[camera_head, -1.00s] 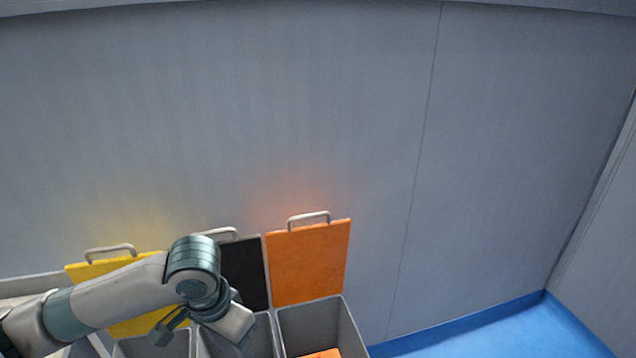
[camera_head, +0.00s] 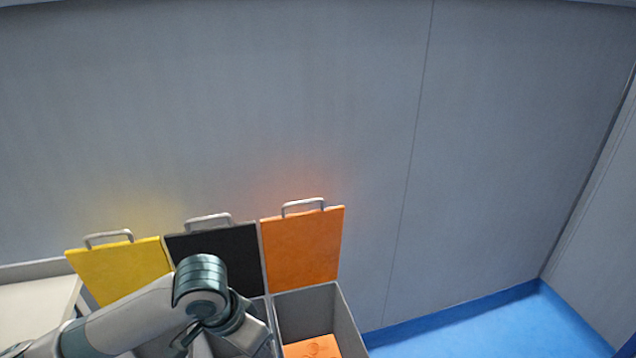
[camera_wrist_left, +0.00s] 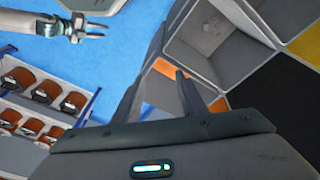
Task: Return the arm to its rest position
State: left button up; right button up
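My left arm comes in from the left in the head view, its wrist in front of the open bins. My left gripper is mostly hidden by the wrist there. In the left wrist view, my left gripper (camera_wrist_left: 160,76) has its two fingers apart with nothing between them. Bins and blue floor show beyond the fingers. My right gripper (camera_wrist_left: 97,30) shows at the top left of the left wrist view, over the blue floor. Its two fingers are apart and look empty.
Three bins have raised yellow (camera_head: 115,268), black (camera_head: 222,252) and orange (camera_head: 303,250) lids. An orange item (camera_head: 312,346) lies in the right bin. A grey wall stands behind. Shelves with several spools (camera_wrist_left: 45,92) are at left in the left wrist view. Blue floor (camera_head: 480,335) is clear at right.

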pick_arm(q)
jog(key=s+d+f+n+t+h, duration=0.1)
jog(key=s+d+f+t+h, duration=0.15)
jog(key=s+d+f, duration=0.35)
jog(key=s+a+f+n+y, duration=0.4)
jog(key=s+a+f, duration=0.7)
jog(key=s+a, duration=0.45)
jog(key=w+d+f+t, duration=0.1)
jog(key=w+f, duration=0.3)
jog(key=f, duration=0.5)
jog(key=w+d+f, duration=0.1)
jog(key=w+f, duration=0.2)
jog(key=f, duration=0.6)
notch_tip(320, 180, down, 16)
jog(key=s+d+t+h, duration=0.1)
jog(key=s+d+t, duration=0.1)
jog(key=shift+s+f+m, duration=0.2)
jog(key=shift+s+m, duration=0.2)
